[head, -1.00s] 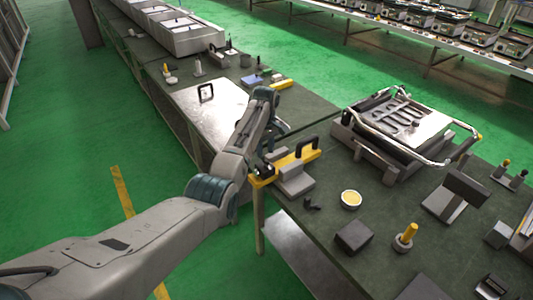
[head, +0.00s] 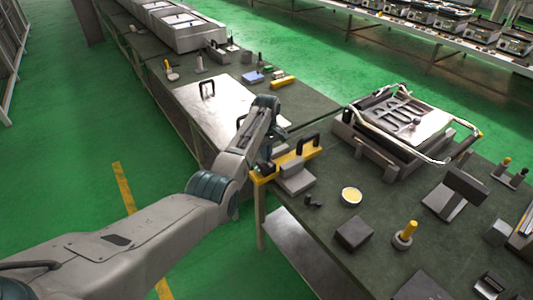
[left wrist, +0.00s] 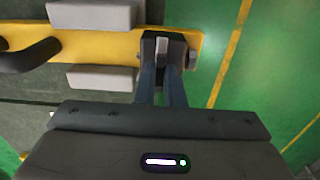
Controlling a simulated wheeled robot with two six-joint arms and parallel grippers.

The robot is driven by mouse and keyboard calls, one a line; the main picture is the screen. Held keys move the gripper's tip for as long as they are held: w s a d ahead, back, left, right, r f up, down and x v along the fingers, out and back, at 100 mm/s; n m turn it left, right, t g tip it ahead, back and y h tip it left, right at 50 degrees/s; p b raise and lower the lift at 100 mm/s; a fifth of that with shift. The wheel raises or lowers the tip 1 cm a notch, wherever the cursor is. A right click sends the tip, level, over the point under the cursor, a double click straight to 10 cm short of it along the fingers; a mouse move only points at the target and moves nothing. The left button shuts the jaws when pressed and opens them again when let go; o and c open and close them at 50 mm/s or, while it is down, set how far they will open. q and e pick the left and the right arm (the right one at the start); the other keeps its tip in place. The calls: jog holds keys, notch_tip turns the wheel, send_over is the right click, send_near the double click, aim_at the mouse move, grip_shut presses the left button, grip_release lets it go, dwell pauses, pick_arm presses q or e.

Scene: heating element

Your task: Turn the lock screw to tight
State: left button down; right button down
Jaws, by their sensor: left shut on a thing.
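A yellow bar (head: 298,161) lies along the left edge of the workbench, with a black handle and grey blocks on it. It also shows in the left wrist view (left wrist: 100,47). At the bar's end sits a small dark fitting with a lighter strip in its middle, which looks like the lock screw (left wrist: 176,56). My left gripper (left wrist: 162,72) is shut on this part, its two bluish fingers close together. In the head view the left gripper (head: 264,168) is at the bar's near end, and the screw is hidden there. My right gripper is not in view.
A metal frame with the heating element (head: 405,118) stands right of the bar. A dark block (head: 354,234), a round yellow-topped tin (head: 352,195) and a yellow-handled peg (head: 406,236) stand on the bench (head: 325,210). The green floor left of the bench is open.

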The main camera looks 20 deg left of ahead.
pick_arm(q)
jog(key=shift+r+m, duration=0.1)
jog(key=shift+m, duration=0.2)
jog(key=shift+m+p, duration=0.45)
jog(key=shift+m, duration=0.05)
jog(key=shift+m+p, duration=0.6)
jog(key=shift+m, duration=0.6)
jog(key=m+p, duration=0.1)
jog(key=m, duration=0.3)
jog(key=shift+m, duration=0.3)
jog(key=m+p, duration=0.1)
jog(key=m, duration=0.7)
jog(key=shift+p, duration=0.4)
jog(key=shift+w+m, duration=0.1)
jog(key=shift+m, duration=0.5)
